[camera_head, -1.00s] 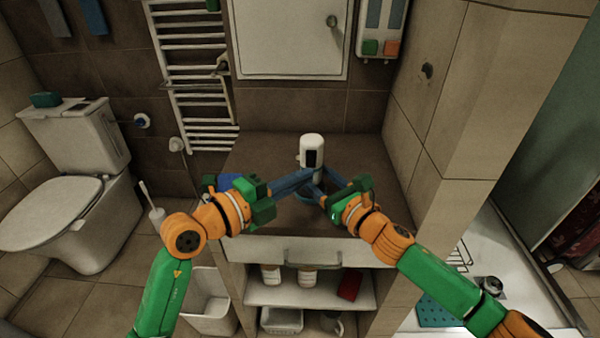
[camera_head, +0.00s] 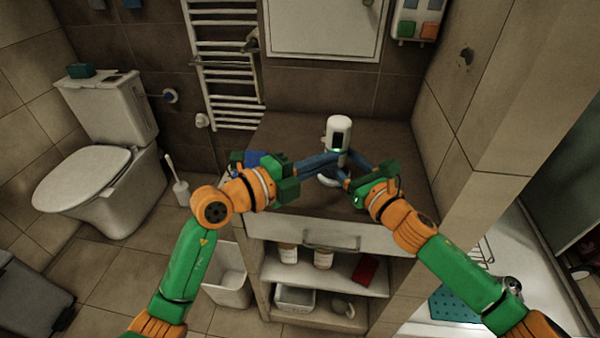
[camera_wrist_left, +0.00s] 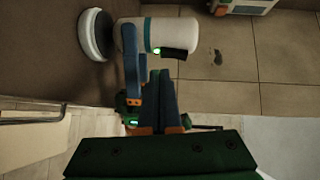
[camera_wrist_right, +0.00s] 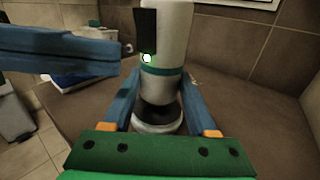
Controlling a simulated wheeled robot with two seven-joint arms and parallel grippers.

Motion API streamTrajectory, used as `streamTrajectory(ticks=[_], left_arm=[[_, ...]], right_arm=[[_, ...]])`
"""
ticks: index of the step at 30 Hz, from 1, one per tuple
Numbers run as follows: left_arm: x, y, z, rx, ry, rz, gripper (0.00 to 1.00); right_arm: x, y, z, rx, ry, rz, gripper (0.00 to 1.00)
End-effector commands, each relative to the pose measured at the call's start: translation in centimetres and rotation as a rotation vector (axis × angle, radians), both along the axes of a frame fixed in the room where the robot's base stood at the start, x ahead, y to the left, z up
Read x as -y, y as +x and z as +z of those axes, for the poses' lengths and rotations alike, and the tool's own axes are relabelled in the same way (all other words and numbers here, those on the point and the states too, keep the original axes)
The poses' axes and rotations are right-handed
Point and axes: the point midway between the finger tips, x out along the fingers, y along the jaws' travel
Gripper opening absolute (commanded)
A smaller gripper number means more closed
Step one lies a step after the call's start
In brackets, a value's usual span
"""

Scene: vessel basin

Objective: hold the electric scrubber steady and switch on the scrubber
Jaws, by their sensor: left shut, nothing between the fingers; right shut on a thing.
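The electric scrubber (camera_head: 338,130) is white with a teal band, a dark panel and a lit green light. It stands upright on the brown counter, its round base down. My right gripper (camera_wrist_right: 158,88) is shut around its lower body, one finger on each side. My left gripper (camera_wrist_left: 160,76) is shut and empty, its fingertips close by the dark panel and green light. The right wrist view shows a small gap between the left fingertips and the scrubber. In the head view the blue fingers partly hide the scrubber's lower part.
The brown counter top (camera_head: 290,130) is mostly clear behind the scrubber. A blue item (camera_head: 255,158) lies at its left edge, partly behind my left gripper. A tiled wall (camera_head: 465,110) stands close on the right. Shelves with bottles (camera_head: 323,258) are below.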

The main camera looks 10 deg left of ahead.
Motion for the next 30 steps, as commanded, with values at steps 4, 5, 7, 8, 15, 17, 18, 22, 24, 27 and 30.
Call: streamTrajectory(ticks=[4,5,7,8,15,17,18,22,24,27,30], left_arm=[[-1.1,-3.1,-0.5,-0.003,0.002,0.002,0.00],[-1.6,-3.6,-0.6,-0.003,0.002,0.003,0.00],[-2.9,-4.8,-0.8,-0.003,0.002,0.002,0.00],[-3.4,-5.3,-0.8,-0.003,0.002,0.002,0.00],[-6.5,-8.3,-1.2,-0.004,0.002,0.001,0.00],[-6.9,-8.6,-1.2,-0.003,0.001,0.000,0.00],[-7.1,-8.8,-1.2,-0.003,0.000,-0.001,0.00],[-7.3,-9.0,-1.2,-0.001,0.000,-0.001,0.00],[-7.3,-9.0,-1.2,-0.001,0.000,-0.001,0.00],[-7.3,-9.0,-1.1,-0.001,-0.001,-0.001,0.00],[-7.3,-9.0,-1.1,-0.001,-0.001,-0.001,0.00]], right_arm=[[0.0,0.0,0.0,-0.001,0.000,0.000,0.00],[0.0,0.0,0.0,-0.001,0.000,0.000,0.00],[0.0,0.0,0.0,-0.001,0.000,-0.001,0.00],[0.0,0.0,0.0,-0.001,0.000,-0.001,0.00],[0.0,0.0,0.0,-0.001,0.001,-0.001,0.00],[0.0,0.0,0.0,0.000,0.000,-0.001,0.00],[0.0,0.0,0.0,0.000,0.000,-0.001,0.00],[0.0,0.0,0.0,0.000,0.000,-0.001,0.00],[0.0,0.0,0.0,0.000,0.000,-0.001,0.00],[0.0,0.0,0.0,0.000,0.000,-0.001,0.00],[0.0,0.0,0.0,0.000,0.000,-0.001,0.00]])
